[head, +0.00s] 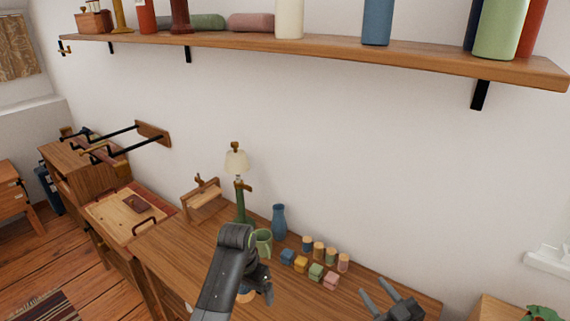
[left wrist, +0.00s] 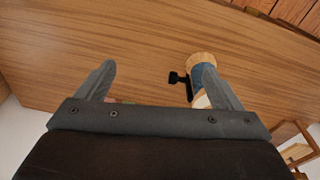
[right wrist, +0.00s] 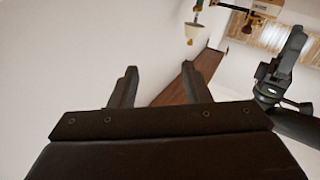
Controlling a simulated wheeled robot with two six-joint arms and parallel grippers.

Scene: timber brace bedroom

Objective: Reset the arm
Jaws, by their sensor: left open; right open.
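My left arm comes up from the bottom middle of the head view, and its gripper (head: 262,286) is over the wooden desk (head: 185,262), beside the green mug (head: 263,242). In the left wrist view the left gripper (left wrist: 157,75) has its fingers spread. A blue and pale wood object (left wrist: 202,72) shows beside its right finger; I cannot tell whether they touch. My right gripper (head: 372,287) is at the bottom right of the head view, over the desk's right part. In the right wrist view the right gripper (right wrist: 160,80) is open and empty, facing the white wall.
Small coloured blocks (head: 316,271) and several pegs stand on the desk near a blue vase (head: 279,222) and a lamp (head: 237,163). A wall shelf (head: 330,47) with bottles runs above. A wooden tray (head: 112,219) lies at left. The desk's front left is clear.

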